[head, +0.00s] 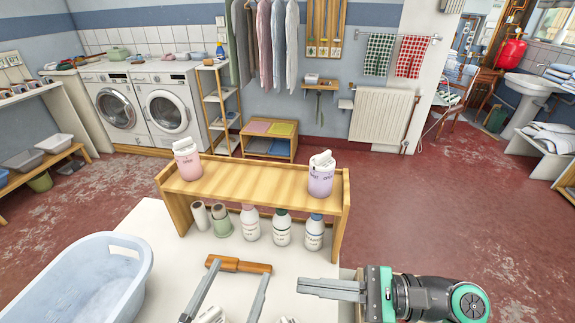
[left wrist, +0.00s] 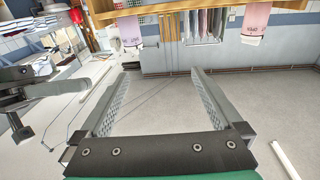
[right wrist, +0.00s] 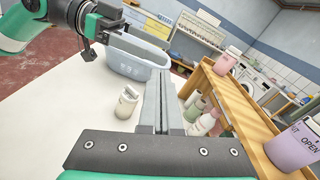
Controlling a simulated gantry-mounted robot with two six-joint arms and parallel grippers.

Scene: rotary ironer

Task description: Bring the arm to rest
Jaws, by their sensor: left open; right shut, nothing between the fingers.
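My left gripper (head: 240,268) is at the bottom middle of the head view, over the white table. Its two long fingers are spread apart. In the left wrist view the left gripper (left wrist: 163,72) shows nothing between its fingers. A short wooden bar (head: 238,265) appears at its fingertips in the head view; I cannot tell whether they touch. My right gripper (head: 303,286) lies to the right of the left one and points left. In the right wrist view the right gripper (right wrist: 164,62) has its fingers together and empty.
Several white bottles (head: 282,232) stand beneath. A pale blue tub (head: 75,290) is at left. A white bottle (right wrist: 127,102) stands beside the right fingers.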

